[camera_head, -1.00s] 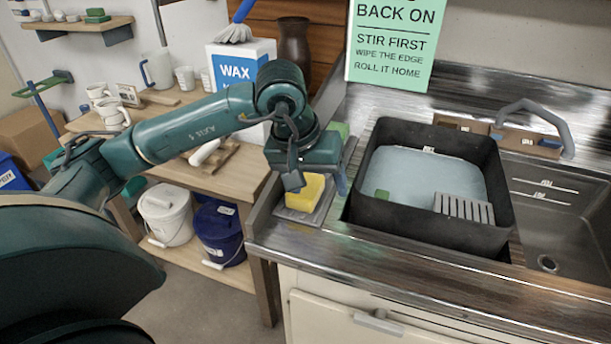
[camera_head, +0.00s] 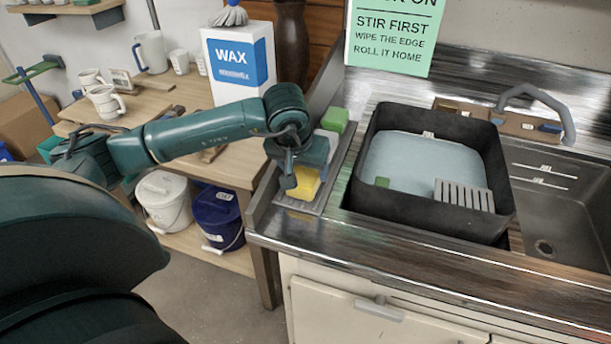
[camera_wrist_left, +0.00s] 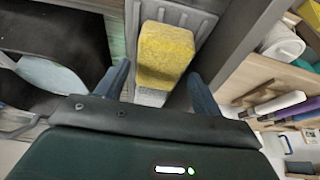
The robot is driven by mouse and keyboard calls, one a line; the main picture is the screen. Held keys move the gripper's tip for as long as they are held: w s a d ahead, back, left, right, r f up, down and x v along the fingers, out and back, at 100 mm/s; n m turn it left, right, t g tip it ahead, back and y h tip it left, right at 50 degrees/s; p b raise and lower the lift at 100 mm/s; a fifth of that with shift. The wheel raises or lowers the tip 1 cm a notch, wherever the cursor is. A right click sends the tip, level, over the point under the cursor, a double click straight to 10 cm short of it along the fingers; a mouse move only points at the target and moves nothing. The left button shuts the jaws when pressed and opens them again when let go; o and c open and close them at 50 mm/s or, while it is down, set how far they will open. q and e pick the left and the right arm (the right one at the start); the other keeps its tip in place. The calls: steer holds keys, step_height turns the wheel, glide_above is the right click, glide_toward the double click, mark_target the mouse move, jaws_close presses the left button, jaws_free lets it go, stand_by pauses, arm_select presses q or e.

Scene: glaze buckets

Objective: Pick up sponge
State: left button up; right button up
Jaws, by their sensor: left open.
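A yellow sponge (camera_head: 304,184) lies on a grey ribbed tray (camera_head: 318,205) at the left end of the metal counter. My left gripper (camera_head: 307,180) is right over it, coming from above. In the left wrist view the sponge (camera_wrist_left: 166,55) lies ahead, between the two open fingers (camera_wrist_left: 158,85), with a gap on either side. A pale grey-white block shows beneath its near end there. In the head view the gripper hides part of the sponge. My right gripper is not in view.
A green block (camera_head: 335,119) sits on the far part of the tray. A black tub (camera_head: 440,212) with pale blue liquid stands just right, beside the sink (camera_head: 560,200). A wooden table (camera_head: 235,165) with a wax box (camera_head: 240,62) is to the left.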

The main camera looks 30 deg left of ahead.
mark_target(305, 173)
arm_select(q)
steer(key=x, duration=0.3)
steer(key=shift+f, duration=0.15)
steer(key=c, duration=0.7)
steer(key=shift+c, duration=0.2)
